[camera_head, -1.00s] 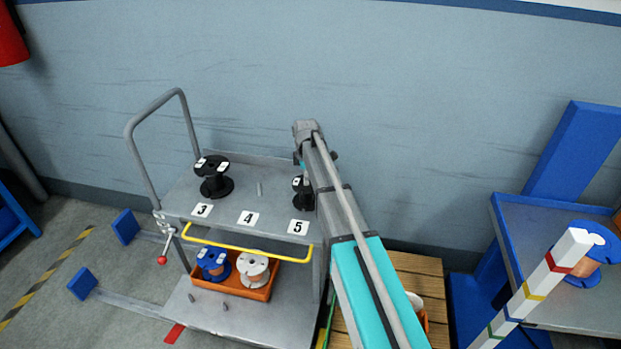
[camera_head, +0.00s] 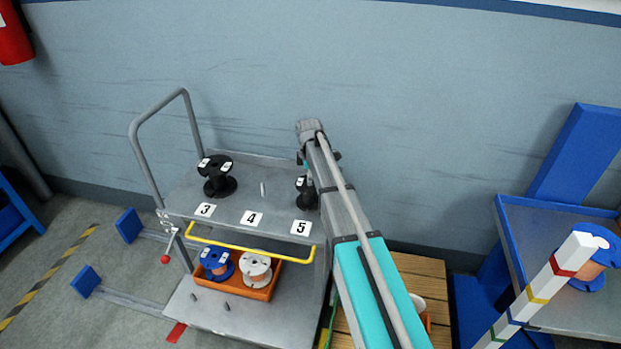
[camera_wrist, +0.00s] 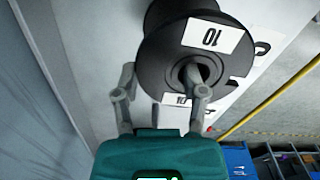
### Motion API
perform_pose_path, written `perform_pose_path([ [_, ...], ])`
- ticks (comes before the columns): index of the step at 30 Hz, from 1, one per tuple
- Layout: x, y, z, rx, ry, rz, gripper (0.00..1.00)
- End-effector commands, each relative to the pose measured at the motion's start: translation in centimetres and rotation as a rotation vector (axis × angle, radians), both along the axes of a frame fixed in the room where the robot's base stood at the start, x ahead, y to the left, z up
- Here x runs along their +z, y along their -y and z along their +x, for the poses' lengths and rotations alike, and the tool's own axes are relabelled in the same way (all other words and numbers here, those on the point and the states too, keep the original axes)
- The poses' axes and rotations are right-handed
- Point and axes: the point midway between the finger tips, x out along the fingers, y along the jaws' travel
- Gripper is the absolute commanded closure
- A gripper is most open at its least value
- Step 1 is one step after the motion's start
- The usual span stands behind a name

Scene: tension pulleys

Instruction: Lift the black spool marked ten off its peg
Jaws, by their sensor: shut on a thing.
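The black spool marked 10 (camera_wrist: 170,58) fills the upper middle of the wrist view, its white label reading upside down. In the head view the black spool (camera_head: 305,193) stands at the 5 position of the cart's top shelf, partly hidden by my arm. My gripper (camera_wrist: 160,88) is shut on it: one finger is outside the left rim, the other at the centre hole. In the head view the fingers are mostly hidden. The spool's underside and its peg are hidden, so I cannot tell if it is raised.
Another black spool (camera_head: 218,176) stands at position 3; the peg (camera_head: 262,189) at 4 is bare. Below, an orange bin (camera_head: 240,284) holds a blue and a white spool behind a yellow rail (camera_head: 250,249). A striped post (camera_head: 540,290) and a blue-edged table (camera_head: 510,235) stand to the right.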

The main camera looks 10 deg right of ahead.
Motion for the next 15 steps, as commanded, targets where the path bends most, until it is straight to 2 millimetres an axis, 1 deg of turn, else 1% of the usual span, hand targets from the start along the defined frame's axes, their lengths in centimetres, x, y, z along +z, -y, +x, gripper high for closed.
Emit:
perform_pose_path([
  [15,0.83,-0.04,0.04,0.000,0.001,0.001,0.98],
])
